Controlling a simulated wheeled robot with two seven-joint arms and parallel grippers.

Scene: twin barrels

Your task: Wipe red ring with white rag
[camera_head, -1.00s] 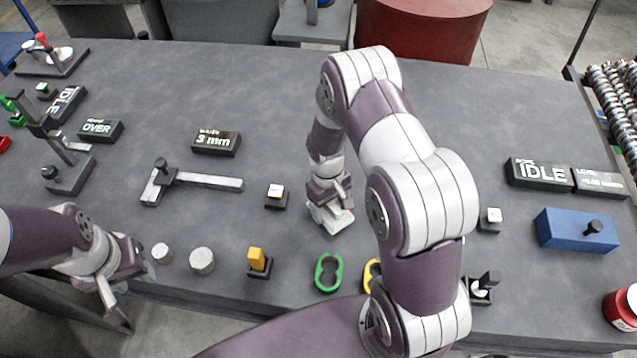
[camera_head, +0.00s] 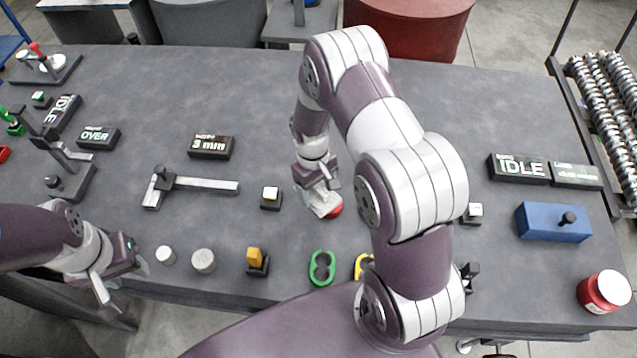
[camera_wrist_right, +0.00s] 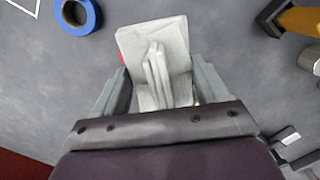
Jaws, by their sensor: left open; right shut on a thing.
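My right gripper (camera_head: 318,186) is shut on the white rag (camera_head: 325,204), low over the middle of the table. The rag also fills the middle of the right wrist view (camera_wrist_right: 155,45), pinched up between the fingers (camera_wrist_right: 157,85). A red thing (camera_head: 336,211), likely the red ring, peeks out at the rag's right edge. Only a thin red sliver (camera_wrist_right: 123,60) shows beside the rag in the wrist view; the rag hides the rest, and I cannot tell whether they touch. My left gripper (camera_head: 125,280) is open and empty at the table's front left.
A blue ring (camera_wrist_right: 78,16) lies near the rag in the wrist view. A blue block (camera_head: 553,222) and red jar (camera_head: 604,291) stand right. My right arm hides part of the table.

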